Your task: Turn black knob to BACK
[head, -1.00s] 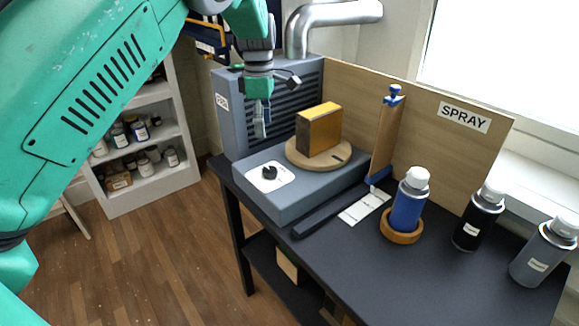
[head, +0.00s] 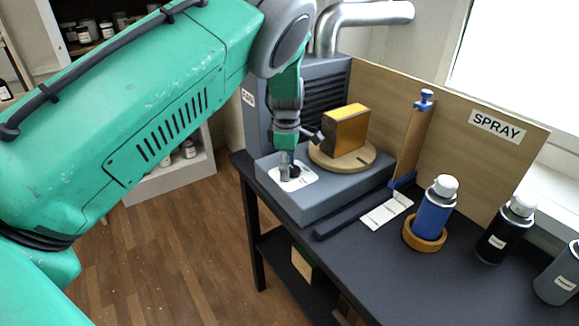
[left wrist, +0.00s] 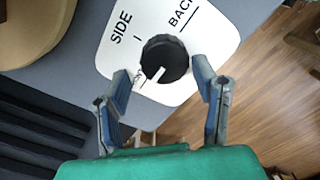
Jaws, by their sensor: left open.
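The black knob (left wrist: 166,57) sits on a white label plate (left wrist: 122,52) printed SIDE and BACK; a third word is partly hidden by a finger. The knob's white pointer line is turned toward that third word, away from BACK. In the head view the plate (head: 306,177) lies on the grey base, with the knob (head: 295,171) partly behind my gripper. My left gripper (left wrist: 162,84) is open, its two fingers close to the knob on either side, not closed on it. It comes down from above in the head view (head: 287,172). My right gripper is not in view.
A gold block (head: 346,130) stands on a round wooden turntable (head: 330,160) close beside my left gripper. A grey vented booth stands behind. Blue (head: 433,212), black (head: 505,232) and grey (head: 560,275) spray cans stand to the right on the dark table.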

